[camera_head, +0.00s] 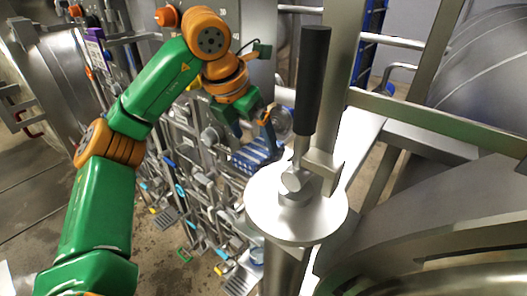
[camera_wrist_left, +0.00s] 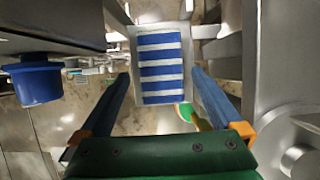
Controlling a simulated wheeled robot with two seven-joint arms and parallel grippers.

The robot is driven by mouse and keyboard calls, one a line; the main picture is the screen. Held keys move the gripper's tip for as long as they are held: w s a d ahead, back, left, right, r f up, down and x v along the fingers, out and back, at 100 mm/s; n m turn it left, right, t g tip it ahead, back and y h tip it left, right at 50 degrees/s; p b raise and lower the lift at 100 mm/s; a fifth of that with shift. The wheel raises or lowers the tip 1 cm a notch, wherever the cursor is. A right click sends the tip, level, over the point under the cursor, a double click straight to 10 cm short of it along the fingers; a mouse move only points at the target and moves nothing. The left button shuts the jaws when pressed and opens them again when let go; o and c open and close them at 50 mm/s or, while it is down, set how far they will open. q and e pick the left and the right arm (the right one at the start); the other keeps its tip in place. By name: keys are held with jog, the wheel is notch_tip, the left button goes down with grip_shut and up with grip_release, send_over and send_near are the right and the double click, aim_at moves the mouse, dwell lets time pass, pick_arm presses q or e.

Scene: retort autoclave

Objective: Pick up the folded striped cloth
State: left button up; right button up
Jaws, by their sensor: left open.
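The folded blue-and-white striped cloth (camera_head: 256,157) lies on a small light support amid the pipework, left of the black-handled lever in the head view. In the left wrist view the cloth (camera_wrist_left: 162,68) is straight ahead, upper middle, with its stripes running across. My left gripper (camera_head: 255,126) is just above the cloth in the head view, partly hidden by its own wrist. In the left wrist view the left gripper (camera_wrist_left: 161,76) is open, with one finger on either side of the cloth's outline and nothing held. I cannot tell the remaining gap. My right gripper is not in view.
A black lever handle (camera_head: 313,80) rises from a round metal plate (camera_head: 297,212) close on the right. Dense valves and pipes surround the cloth. A blue cap (camera_wrist_left: 36,82) stands at left in the left wrist view. Bare floor shows at lower left.

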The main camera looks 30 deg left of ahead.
aim_at(260, 148)
pick_arm(q)
jog(key=shift+x, duration=1.15)
jog(key=shift+w+d+f, duration=0.1)
jog(key=shift+w+f, duration=0.25)
jog(key=c, duration=0.5)
jog(key=shift+s, duration=0.25)
jog(key=c, duration=0.7)
jog(key=shift+w+r, duration=0.1)
jog(key=shift+w, duration=0.05)
